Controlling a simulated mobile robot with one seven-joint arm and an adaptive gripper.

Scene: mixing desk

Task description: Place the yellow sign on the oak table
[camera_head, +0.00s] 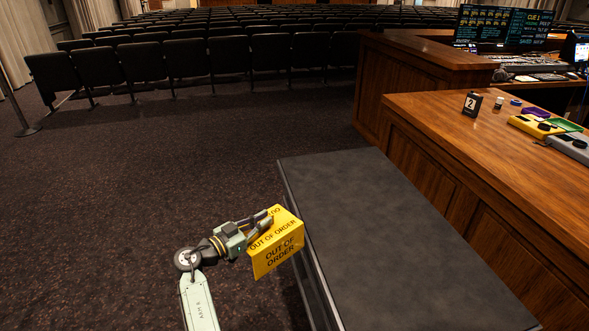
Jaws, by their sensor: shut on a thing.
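The yellow sign (279,258) is a folded tent shape with "OUT OF ORDER" in black letters. My gripper (266,217) is shut on its upper edge and holds it at the left edge of a dark grey flat top. I cannot tell whether the sign touches that edge. The wooden table (480,149), which looks like the oak table, stands at the right, beyond the dark top. Its near left surface is bare.
The dark grey flat-topped unit (390,225) is empty and lies between my gripper and the wooden table. Monitors (502,28) stand behind.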

